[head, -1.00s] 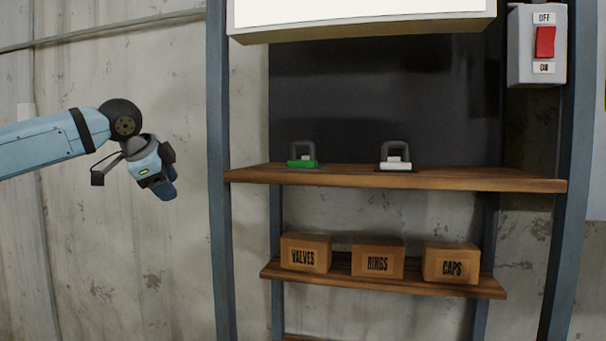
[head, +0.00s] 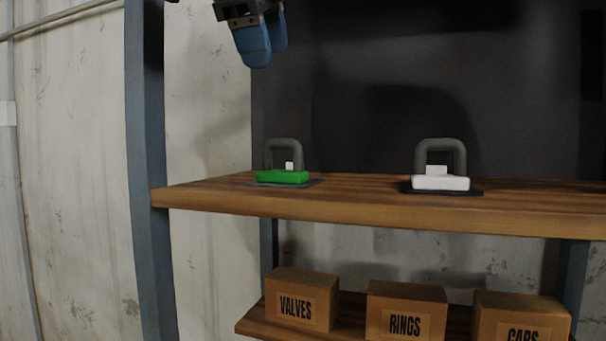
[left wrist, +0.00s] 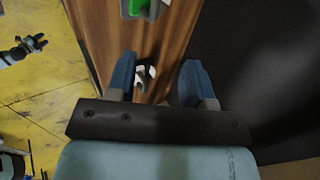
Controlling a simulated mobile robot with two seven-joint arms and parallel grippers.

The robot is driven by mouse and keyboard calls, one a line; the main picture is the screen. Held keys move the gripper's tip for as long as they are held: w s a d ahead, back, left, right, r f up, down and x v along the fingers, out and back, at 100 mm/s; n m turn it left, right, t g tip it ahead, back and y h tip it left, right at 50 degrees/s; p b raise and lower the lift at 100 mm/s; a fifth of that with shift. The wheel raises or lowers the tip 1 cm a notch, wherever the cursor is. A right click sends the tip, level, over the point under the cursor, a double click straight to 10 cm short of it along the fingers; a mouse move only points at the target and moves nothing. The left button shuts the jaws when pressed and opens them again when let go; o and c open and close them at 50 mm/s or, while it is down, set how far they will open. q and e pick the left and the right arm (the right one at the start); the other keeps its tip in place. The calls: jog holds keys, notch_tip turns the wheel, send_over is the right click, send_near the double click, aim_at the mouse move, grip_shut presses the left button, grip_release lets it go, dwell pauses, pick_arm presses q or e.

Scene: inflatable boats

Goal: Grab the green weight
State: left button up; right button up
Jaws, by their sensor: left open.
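The green weight (head: 283,177) sits on a dark pad on the upper wooden shelf, left of the white weight (head: 441,182). It has a grey loop handle standing up behind its green base. My left gripper (head: 260,45) is above and slightly left of the green weight, well clear of it, with its blue fingers pointing down. In the left wrist view the fingers (left wrist: 155,82) are apart with nothing held; the green weight (left wrist: 138,8) shows at the top edge, partly cut off, and a white piece shows between the fingers. My right gripper is not in the head view.
The upper shelf (head: 350,206) has a blue-grey post (head: 150,150) at its left and a dark back panel (head: 350,100) behind. Boxes labelled VALVES (head: 300,300), RINGS (head: 405,312) and CAPS (head: 520,318) stand on the lower shelf. The shelf between the weights is clear.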

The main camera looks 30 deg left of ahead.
pick_arm(q)
send_near(280, 141)
jog(key=p+x, duration=0.2)
jog(key=x, duration=0.7)
jog(key=shift+r, duration=0.1)
jog(key=shift+w, duration=0.25)
jog(key=shift+s, duration=0.15)
jog(key=shift+c, duration=0.9)
jog(key=shift+s+d, duration=0.1)
jog(key=c, duration=0.4)
grip_shut()
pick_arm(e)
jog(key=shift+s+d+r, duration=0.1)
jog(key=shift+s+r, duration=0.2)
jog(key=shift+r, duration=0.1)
